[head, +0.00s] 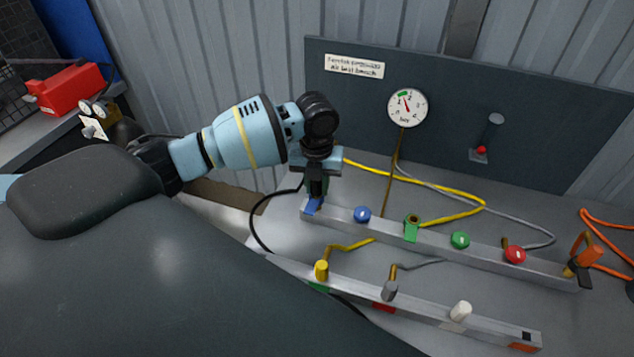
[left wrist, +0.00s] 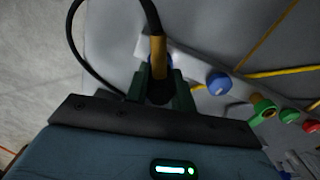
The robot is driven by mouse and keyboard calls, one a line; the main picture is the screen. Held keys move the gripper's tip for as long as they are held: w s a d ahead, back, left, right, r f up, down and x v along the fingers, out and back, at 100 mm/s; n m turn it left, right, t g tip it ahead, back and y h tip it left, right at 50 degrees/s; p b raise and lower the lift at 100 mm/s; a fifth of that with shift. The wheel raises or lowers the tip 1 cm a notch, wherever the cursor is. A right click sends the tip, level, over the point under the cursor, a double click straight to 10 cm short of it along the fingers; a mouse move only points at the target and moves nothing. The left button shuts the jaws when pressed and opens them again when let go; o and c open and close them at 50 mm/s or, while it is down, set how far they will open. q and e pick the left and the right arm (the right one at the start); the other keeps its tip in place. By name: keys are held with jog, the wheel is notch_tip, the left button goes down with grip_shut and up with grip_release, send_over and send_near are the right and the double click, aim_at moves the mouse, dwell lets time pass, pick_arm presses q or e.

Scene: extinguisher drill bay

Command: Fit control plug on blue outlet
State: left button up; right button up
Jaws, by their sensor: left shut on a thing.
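My left gripper (head: 316,187) points down over the left end of the rear rail. It is shut on the control plug, whose brass-yellow body (left wrist: 158,56) shows between the green fingers in the left wrist view, with a black cable leading off it. In the head view the fingers mostly hide the plug. A blue patch (head: 312,206), seemingly the blue outlet, shows at the rail end just under the fingertips. Whether the plug touches or sits in it is hidden. A round blue knob (head: 362,213) is just right of it, also in the left wrist view (left wrist: 218,83).
The rear rail (head: 384,226) also carries a green fitting (head: 411,229) with a yellow hose, a green knob (head: 460,240), a red knob (head: 515,254) and an orange handle (head: 584,250). The front rail (head: 427,318) holds several pegs. A gauge (head: 407,107) hangs on the panel behind.

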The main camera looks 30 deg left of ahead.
pick_arm(q)
jog(key=shift+f, duration=0.15)
jog(key=o, duration=1.1)
notch_tip(320, 180, up, 8)
jog(key=shift+f, duration=0.1)
jog(key=shift+s, duration=0.1)
